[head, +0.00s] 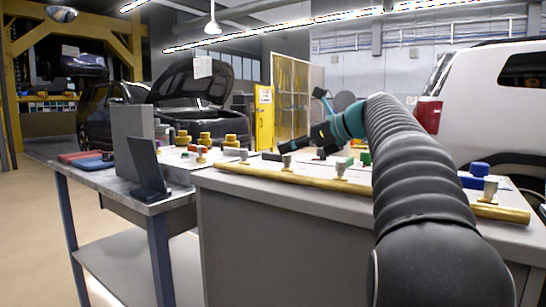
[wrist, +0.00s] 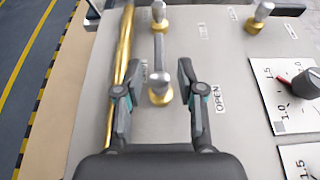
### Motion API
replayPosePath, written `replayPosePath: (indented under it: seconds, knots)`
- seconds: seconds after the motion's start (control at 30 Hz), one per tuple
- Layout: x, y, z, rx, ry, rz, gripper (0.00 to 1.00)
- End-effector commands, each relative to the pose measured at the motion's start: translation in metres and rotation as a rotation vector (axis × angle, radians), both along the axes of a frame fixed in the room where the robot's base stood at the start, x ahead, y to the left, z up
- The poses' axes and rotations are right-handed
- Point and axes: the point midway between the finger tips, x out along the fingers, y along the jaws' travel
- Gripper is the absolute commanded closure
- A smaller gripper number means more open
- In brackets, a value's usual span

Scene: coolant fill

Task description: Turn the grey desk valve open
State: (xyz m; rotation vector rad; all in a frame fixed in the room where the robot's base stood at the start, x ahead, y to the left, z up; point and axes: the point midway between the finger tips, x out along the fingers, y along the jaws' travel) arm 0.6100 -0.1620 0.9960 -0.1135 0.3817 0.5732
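In the wrist view a grey lever (wrist: 161,58) with a grey knob (wrist: 160,82) on a brass base sits on the light desk top, its length running roughly along the brass pipe. An OPEN label (wrist: 218,97) is to its right; another label beside the left finger is too covered to read. My gripper (wrist: 158,74) is open, with one finger on each side of the lever's near end and a visible gap on both sides. In the head view my gripper (head: 324,134) is small and dark over the bench; which valve lies under it is hard to tell.
A brass pipe (wrist: 125,45) runs close to my left finger. Another grey knob (wrist: 263,11) and a dial plate with a black knob (wrist: 306,82) are to the right. In the head view several brass fittings (head: 204,139) and a dark upright panel (head: 146,165) stand left.

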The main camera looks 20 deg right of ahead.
Motion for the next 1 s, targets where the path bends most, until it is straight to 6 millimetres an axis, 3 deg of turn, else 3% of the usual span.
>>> replayPosePath:
  seconds: [0.3,0.77,0.93,1.0]
  knots:
    - [0.038,0.027,-0.020,0.000,0.001,0.004,0.61]
    - [0.048,0.034,-0.023,0.000,0.000,0.004,0.61]
    - [0.048,0.034,-0.023,0.000,0.000,0.004,0.99]
    - [0.048,0.034,-0.023,0.000,0.000,0.004,1.00]
